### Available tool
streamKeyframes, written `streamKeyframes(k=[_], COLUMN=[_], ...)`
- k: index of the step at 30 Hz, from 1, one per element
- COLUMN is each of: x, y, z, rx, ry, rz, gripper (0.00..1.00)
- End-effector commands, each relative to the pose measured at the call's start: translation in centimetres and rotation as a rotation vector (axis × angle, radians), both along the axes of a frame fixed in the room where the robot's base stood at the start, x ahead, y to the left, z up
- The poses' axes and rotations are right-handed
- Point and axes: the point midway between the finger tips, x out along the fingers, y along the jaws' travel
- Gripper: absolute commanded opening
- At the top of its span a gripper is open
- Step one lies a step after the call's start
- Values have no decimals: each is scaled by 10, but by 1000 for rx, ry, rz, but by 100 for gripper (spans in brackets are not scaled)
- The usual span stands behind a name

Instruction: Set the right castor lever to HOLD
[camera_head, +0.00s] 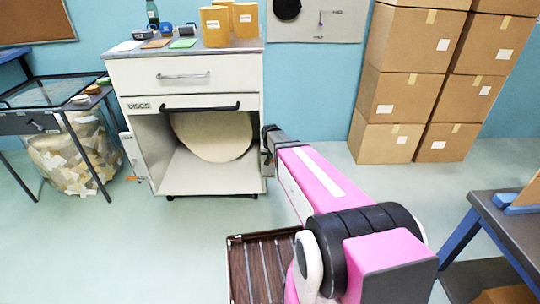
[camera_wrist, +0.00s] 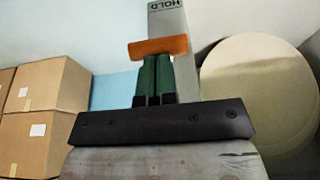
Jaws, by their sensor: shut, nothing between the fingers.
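The right castor lever shows in the wrist view as an orange bar (camera_wrist: 158,46) across a grey plate (camera_wrist: 167,18). The plate carries the word HOLD, upside down in this view, just beyond the bar. My gripper (camera_wrist: 153,62) has its green fingers together, with nothing between them. The fingertips end at the near edge of the orange bar; I cannot tell whether they touch it. In the head view my gripper (camera_head: 268,140) is at the right side of the white cabinet (camera_head: 188,77), low beside its open bay. The right lever is hidden there behind my arm.
Stacked cartons (camera_head: 400,95) stand at the right wall. Floor between cabinet and cartons is clear.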

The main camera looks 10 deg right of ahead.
Motion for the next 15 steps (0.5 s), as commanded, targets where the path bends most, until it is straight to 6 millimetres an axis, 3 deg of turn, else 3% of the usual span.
streamKeyframes(k=[15], x=[-24], y=[3], z=[-33], rx=[-45], ry=[-337], rz=[2], gripper=[0])
